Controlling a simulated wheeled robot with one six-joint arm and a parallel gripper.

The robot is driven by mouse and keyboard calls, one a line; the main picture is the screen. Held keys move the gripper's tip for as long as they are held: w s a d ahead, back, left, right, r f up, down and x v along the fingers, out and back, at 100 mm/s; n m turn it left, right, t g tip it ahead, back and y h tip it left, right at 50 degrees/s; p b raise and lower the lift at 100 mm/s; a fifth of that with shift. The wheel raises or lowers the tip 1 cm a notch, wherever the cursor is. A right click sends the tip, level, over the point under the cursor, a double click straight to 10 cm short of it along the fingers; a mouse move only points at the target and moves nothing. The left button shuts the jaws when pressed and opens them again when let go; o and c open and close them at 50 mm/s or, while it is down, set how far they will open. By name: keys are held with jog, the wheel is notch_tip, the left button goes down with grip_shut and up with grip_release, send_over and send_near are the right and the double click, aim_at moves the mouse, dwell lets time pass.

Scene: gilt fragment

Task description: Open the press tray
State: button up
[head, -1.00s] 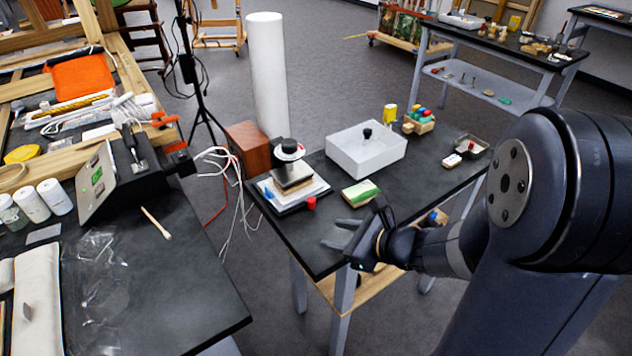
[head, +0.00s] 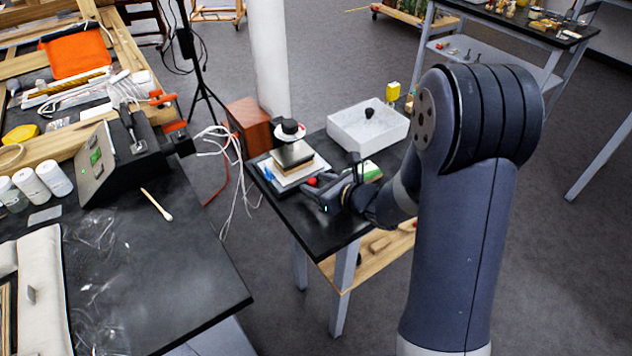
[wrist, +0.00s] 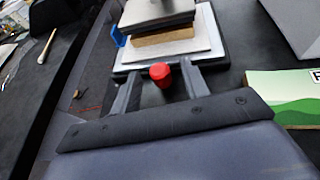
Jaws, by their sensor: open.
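The press (head: 291,155) stands at the left end of the dark table, with a black-topped weight above stacked plates and a white sheet. Its red knob (wrist: 160,74) shows at the near front edge of the dark base in the wrist view; it also shows in the head view (head: 312,181). My gripper (wrist: 158,86) is open, with one finger on each side of the red knob. The fingers look apart from the knob, and I cannot tell whether they touch it. The tray looks closed under the stack. In the head view my gripper (head: 318,188) partly covers the front of the press.
A white box (head: 368,135) with a black knob stands to the right. A green-and-white packet (wrist: 285,95) lies just right of my gripper. A blue clip (wrist: 118,36) sits at the stack's left edge. A wooden box (head: 247,123) stands behind the press.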

jog(key=shift+w+a+f, duration=0.15)
jog(key=shift+w+a, duration=0.1)
grip_shut()
dwell(0.4)
